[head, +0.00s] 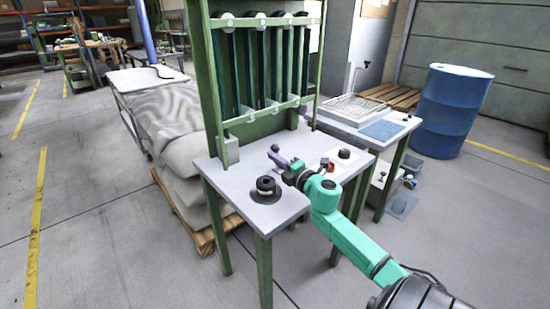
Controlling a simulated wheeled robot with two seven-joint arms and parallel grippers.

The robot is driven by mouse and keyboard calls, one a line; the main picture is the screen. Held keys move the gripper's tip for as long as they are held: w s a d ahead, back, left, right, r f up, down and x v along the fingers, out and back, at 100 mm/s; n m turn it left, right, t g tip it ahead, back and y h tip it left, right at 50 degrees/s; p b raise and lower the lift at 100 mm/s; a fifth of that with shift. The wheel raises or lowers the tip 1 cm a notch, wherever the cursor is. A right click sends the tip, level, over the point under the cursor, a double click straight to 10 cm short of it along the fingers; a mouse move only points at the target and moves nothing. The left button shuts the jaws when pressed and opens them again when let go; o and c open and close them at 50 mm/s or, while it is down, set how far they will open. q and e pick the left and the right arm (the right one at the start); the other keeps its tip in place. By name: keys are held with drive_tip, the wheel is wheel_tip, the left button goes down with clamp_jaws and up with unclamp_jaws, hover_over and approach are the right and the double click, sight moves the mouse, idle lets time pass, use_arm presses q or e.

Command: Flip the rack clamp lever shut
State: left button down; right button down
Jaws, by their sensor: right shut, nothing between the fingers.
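My right gripper (279,158) reaches over the grey-white table top from the lower right on a teal arm. Its fingers look shut and empty, pointing to the upper left. A small red and white piece (331,168), perhaps the clamp lever, sits on the table just right of my right wrist. It is partly hidden by the arm and too small to tell whether it is up or down. The green rack (214,90) with dark vertical bars stands at the table's back. My left gripper is not in view.
The table (232,184) also carries a black round knob on a disc (266,190) near the front and a small dark knob (344,154) at the right. A side table with a tray (348,108) and a blue barrel (452,110) stand to the right. Stacked sacks (178,125) lie left.

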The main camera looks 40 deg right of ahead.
idle(0.4)
drive_tip(key=shift+d+r, duration=0.1)
drive_tip(key=shift+r, duration=0.05)
drive_tip(key=shift+d+r+m+p, duration=0.1)
drive_tip(key=shift+d+m+p, duration=0.15)
drive_tip(key=shift+p, duration=0.25)
drive_tip(key=shift+d+r+m+p, duration=0.1)
drive_tip(key=shift+r+m+p, duration=0.05)
drive_tip(key=shift+m+p, duration=0.15)
drive_tip(key=d+r+m+p, duration=0.1)
drive_tip(key=d+m+p, duration=0.6)
drive_tip(key=m, duration=0.1)
drive_tip(key=shift+r+g, duration=0.2)
drive_tip(key=shift+g, duration=0.1)
drive_tip(key=shift+d, duration=0.1)
